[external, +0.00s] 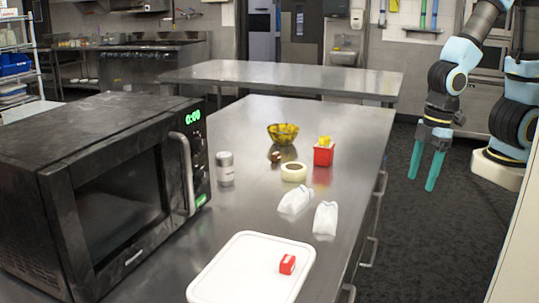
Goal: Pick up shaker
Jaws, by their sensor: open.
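A small silver-grey cylinder (225,168), which looks like the shaker, stands upright on the steel counter (236,220) just right of the microwave. My gripper (423,180) has two teal fingers pointing down. They are apart with nothing between them. The gripper hangs over the dark floor, beyond the counter's right edge and well to the right of the shaker. It touches nothing.
The black microwave (100,190) stands left of the shaker. A yellow bowl (283,134), a small brown item (275,157), a tape roll (294,172), a red box (323,156), white crumpled pieces (325,218) and a white tray (225,280) with a red block (287,264) occupy the counter.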

